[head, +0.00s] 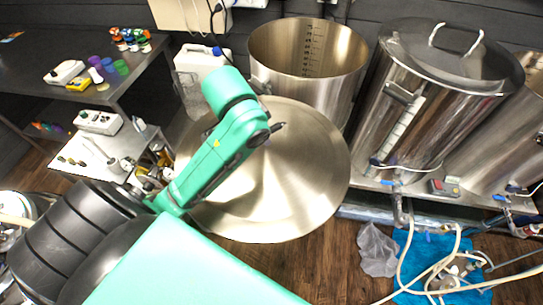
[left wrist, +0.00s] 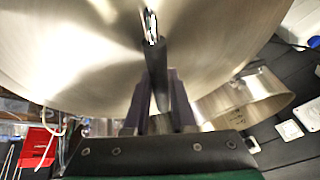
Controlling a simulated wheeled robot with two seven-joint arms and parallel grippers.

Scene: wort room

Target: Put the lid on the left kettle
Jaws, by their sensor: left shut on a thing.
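The large round steel lid (head: 290,185) is held in front of the left kettle (head: 308,50), below it in the head view. My left gripper (head: 270,132) is shut on the lid's handle, near the middle of the lid. The left wrist view shows the gripper (left wrist: 158,105) on the dark handle (left wrist: 157,65), with the lid (left wrist: 225,35) filling the upper part. The left kettle is open at the top, with level marks on its inner wall. The lid and my arm hide part of its front. A steel vessel wall (left wrist: 245,97) shows behind the lid in the left wrist view. My right gripper is not seen.
A second kettle (head: 415,120) with a lid on stands to the right, and another steel vessel (head: 500,135) beyond it. A dark table (head: 50,50) with small items stands at the left. Hoses and a blue cloth (head: 425,255) lie on the floor at lower right.

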